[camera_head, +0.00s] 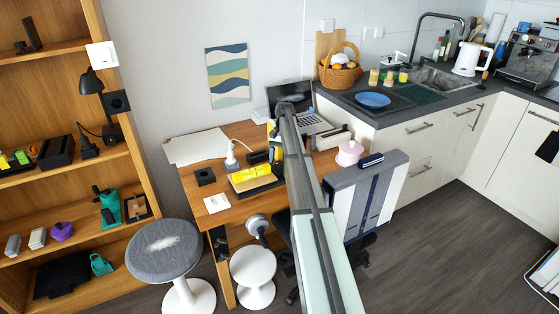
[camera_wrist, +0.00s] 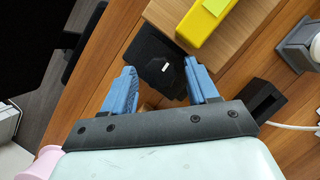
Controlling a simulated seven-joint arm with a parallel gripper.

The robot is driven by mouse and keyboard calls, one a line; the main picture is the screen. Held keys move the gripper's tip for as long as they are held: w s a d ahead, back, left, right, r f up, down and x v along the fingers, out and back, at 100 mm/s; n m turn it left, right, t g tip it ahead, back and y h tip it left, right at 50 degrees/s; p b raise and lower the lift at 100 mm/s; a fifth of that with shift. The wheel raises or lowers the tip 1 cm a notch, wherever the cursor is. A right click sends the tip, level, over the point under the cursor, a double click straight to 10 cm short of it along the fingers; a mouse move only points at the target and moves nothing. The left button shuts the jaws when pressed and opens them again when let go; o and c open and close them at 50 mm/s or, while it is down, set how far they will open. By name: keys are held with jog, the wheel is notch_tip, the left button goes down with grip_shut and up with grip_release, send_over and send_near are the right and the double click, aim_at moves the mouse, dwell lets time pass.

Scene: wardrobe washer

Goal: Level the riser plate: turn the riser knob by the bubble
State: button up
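A yellow block (camera_head: 251,173), possibly the level with the bubble, lies on a wooden plate on the desk. In the wrist view the yellow block (camera_wrist: 203,27) has a paler yellow patch on top, and the wooden plate (camera_wrist: 238,28) shows beneath it. My gripper (camera_wrist: 160,78) is open, its two blue fingers wide apart with nothing held. A black piece (camera_wrist: 150,50) with a small white mark lies beyond and between the fingertips. I cannot tell whether it is the riser knob. The bubble itself is too small to read. In the head view my arm hides the gripper.
The wooden desk (camera_head: 213,218) also holds a laptop (camera_head: 312,122), a pink pot (camera_head: 349,152), a white lamp-like object (camera_head: 231,160) and a black box (camera_head: 205,176). A black block (camera_wrist: 262,100) and white cable (camera_wrist: 290,126) lie right of my gripper. Stools stand in front.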

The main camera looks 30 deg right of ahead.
jog(key=shift+o, duration=0.2)
jog(key=shift+r, duration=0.1)
jog(key=v, duration=0.7)
jog(key=shift+w+r, duration=0.1)
jog(key=shift+w, duration=0.05)
notch_tip(320, 180, up, 7)
jog(key=m+t+h, duration=0.3)
jog(key=m, duration=0.3)
send_over(279, 163)
notch_tip(279, 163, down, 14)
dwell(0.8)
